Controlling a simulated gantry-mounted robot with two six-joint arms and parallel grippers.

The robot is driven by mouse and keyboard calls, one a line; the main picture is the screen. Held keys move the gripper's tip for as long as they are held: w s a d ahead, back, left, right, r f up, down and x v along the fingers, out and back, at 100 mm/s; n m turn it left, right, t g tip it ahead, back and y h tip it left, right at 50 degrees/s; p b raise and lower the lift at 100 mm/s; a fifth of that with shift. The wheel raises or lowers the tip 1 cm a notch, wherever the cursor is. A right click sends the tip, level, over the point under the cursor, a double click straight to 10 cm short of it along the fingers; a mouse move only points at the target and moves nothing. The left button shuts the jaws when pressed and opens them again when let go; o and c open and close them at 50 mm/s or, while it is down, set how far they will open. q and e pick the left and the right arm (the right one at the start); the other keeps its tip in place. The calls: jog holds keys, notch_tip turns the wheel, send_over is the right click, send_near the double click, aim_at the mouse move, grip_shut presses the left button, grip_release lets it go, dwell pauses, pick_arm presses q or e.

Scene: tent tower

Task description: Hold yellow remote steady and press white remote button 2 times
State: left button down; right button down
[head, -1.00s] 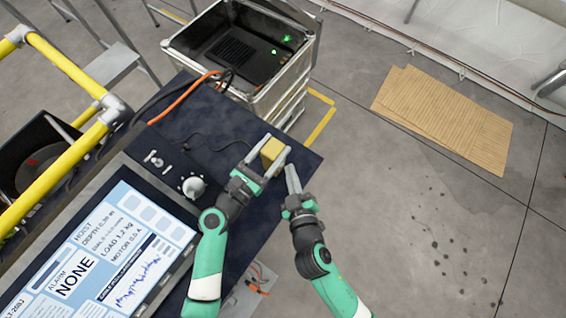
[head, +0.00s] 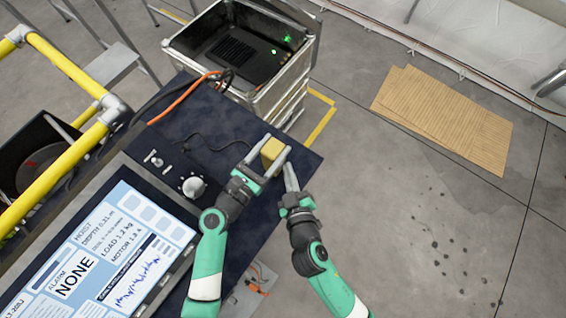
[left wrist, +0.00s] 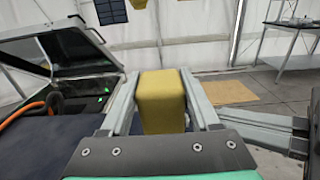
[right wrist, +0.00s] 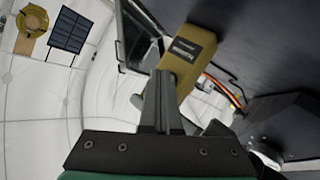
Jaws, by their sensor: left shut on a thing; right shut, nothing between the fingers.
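The yellow remote (head: 272,151) is a yellow block above the right end of the dark table in the head view. My left gripper (head: 278,143) is shut on it, one finger on each side; the left wrist view also shows the remote (left wrist: 162,98) between the fingers. My right gripper (head: 289,167) is shut and empty, with its tips close beside the remote. In the right wrist view the remote (right wrist: 196,50) is tilted behind my shut fingers (right wrist: 160,78).
The dark table (head: 215,125) carries a lit display panel (head: 110,245) and a knob (head: 193,187). An open metal case (head: 240,55) with green lights stands behind. Orange and black cables run nearby. Yellow railing (head: 65,65) is at left; open floor lies right.

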jog(key=shift+s+d, duration=0.55)
jog(key=shift+d, duration=0.05)
jog(key=shift+s+d, duration=1.6)
jog(key=shift+d, duration=0.3)
dwell(1.3)
jog(key=s+d, duration=0.2)
jog(key=d, duration=0.1)
jog(key=shift+s, duration=0.25)
jog(key=shift+w+a, duration=0.1)
jog(key=shift+a, duration=0.05)
jog(key=shift+w+a, duration=1.4)
jog(key=shift+a, duration=0.25)
jog(key=shift+w+a, duration=1.4)
jog(key=shift+a, duration=0.25)
